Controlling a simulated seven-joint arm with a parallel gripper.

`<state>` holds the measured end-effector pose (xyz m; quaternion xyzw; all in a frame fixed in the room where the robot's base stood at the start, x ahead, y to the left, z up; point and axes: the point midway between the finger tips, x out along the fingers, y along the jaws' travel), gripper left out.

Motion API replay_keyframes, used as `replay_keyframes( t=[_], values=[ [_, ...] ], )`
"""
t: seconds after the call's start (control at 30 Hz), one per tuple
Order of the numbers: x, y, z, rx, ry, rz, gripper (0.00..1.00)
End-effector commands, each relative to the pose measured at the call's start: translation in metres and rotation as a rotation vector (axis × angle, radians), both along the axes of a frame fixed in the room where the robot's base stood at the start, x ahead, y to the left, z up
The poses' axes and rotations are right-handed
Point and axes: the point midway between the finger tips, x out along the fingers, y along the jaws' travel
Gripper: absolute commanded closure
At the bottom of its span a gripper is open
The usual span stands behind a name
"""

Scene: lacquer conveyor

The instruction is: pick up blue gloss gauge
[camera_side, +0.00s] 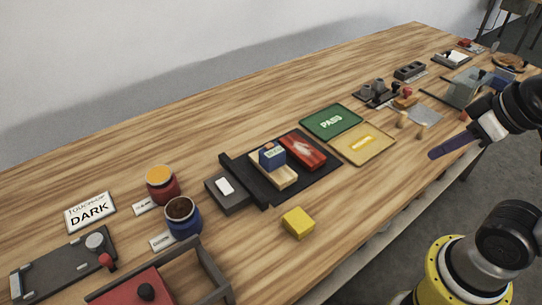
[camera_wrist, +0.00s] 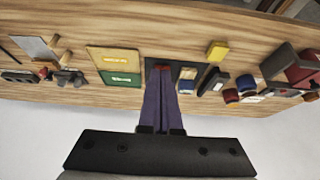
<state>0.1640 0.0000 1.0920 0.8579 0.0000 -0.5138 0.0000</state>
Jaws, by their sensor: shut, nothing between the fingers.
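The blue gauge (camera_side: 271,155) stands on a light wooden block (camera_side: 284,180) on the black conveyor pad (camera_side: 318,190), left of a red panel (camera_side: 303,150). In the wrist view a small blue shape that looks like the gauge (camera_wrist: 186,86) sits just right of my fingers. My gripper (camera_side: 433,155) is high at the right in the side view, well away from the gauge. In the wrist view its two dark purple fingers (camera_wrist: 160,72) lie together, shut and empty, and cover part of the pad and red panel.
A green PASS tray (camera_side: 331,121) and a yellow tray (camera_side: 362,144) lie right of the pad. A yellow cube (camera_side: 298,222) sits in front of it. A red jar (camera_side: 162,190) and a blue jar (camera_side: 184,222) stand left. A dark frame (camera_side: 210,268) rises at the front left.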

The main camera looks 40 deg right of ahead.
Motion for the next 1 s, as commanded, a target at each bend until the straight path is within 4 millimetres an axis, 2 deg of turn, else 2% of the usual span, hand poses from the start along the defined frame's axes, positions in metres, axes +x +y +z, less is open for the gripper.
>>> replay_keyframes(
  t=[0.4,0.47,0.9,0.93,1.0],
  values=[
    [0.0,0.0,0.0,0.0,0.0,0.0,1.0],
    [0.0,0.0,0.0,0.0,0.0,0.0,0.91],
    [0.0,0.0,0.0,0.0,0.0,0.0,0.12],
    [0.0,0.0,0.0,0.0,0.0,0.0,0.07],
    [0.0,0.0,0.0,0.0,0.0,0.0,0.07]
  ],
)
